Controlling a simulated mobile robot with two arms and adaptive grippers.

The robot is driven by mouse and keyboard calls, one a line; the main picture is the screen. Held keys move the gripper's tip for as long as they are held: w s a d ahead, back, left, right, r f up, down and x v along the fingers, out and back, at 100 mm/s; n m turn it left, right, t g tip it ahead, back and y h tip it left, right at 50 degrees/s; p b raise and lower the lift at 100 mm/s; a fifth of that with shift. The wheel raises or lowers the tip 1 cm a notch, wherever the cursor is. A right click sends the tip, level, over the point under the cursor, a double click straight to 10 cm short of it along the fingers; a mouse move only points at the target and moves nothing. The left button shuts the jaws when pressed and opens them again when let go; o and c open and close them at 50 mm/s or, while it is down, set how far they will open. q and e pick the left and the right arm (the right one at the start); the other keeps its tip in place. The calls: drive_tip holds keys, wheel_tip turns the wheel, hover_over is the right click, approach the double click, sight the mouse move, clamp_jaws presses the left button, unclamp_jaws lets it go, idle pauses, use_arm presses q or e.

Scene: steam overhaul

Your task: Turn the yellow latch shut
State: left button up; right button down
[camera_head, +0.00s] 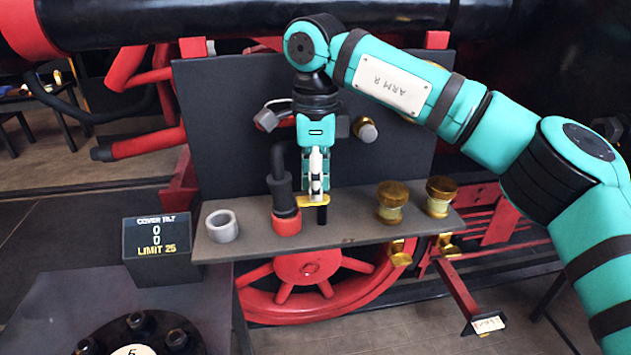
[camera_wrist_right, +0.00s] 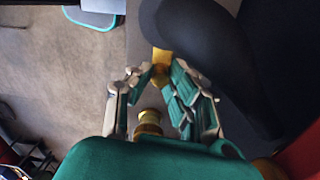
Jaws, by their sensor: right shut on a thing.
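The yellow latch (camera_head: 313,202) is a small flat bar just above the grey shelf, beside the red collar (camera_head: 287,223) of a bent black pipe (camera_head: 279,180). My right gripper (camera_head: 318,189) points down at it, its fingers shut on the latch. In the right wrist view the latch (camera_wrist_right: 161,58) shows between the fingertips (camera_wrist_right: 155,76), next to a large black curved part (camera_wrist_right: 205,45). The fingers partly hide the latch, so its exact angle is hard to tell. My left gripper is not in view.
A dark panel (camera_head: 225,110) stands behind. A sign (camera_head: 157,247) reads "COVER TILT 0 0 LIMIT 25".

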drive_tip(key=shift+w+r, duration=0.1)
drive_tip(key=shift+r, duration=0.05)
drive_tip(key=c, duration=1.2)
unclamp_jaws()
drive_tip(key=shift+c, duration=0.2)
drive_tip(key=shift+r, duration=0.1)
wheel_tip(320, 180, up, 12)
drive_tip(key=shift+f, duration=0.2)
